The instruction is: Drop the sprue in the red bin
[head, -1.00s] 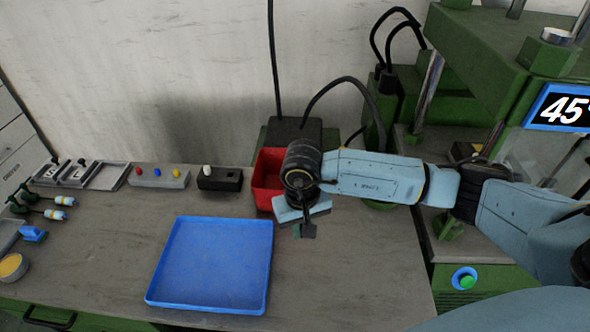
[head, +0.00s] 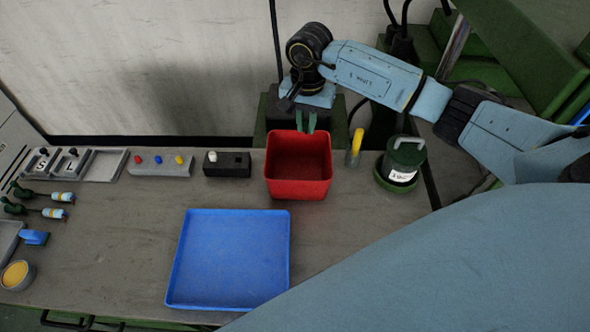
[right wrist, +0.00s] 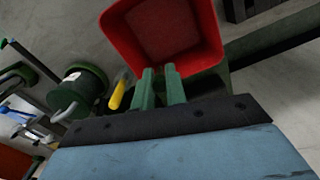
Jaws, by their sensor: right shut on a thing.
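The red bin (head: 298,188) stands open on the bench, behind the blue tray. It looks empty in the head view. It also fills the top of the right wrist view (right wrist: 208,50), just beyond the fingertips. My right gripper (head: 306,128) points down at the bin's back rim, with its green fingertips at or just above the opening. In the right wrist view its two fingers (right wrist: 163,70) are close together with a narrow gap. I cannot make out the sprue itself between them. My left gripper is not in view.
A blue tray (head: 230,262) lies empty in front of the bin. A black switch box (head: 228,164) is left of the bin. A yellow-handled tool (head: 356,144) and a green pot (head: 402,160) stand to its right. The bench between tray and left-hand tools is clear.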

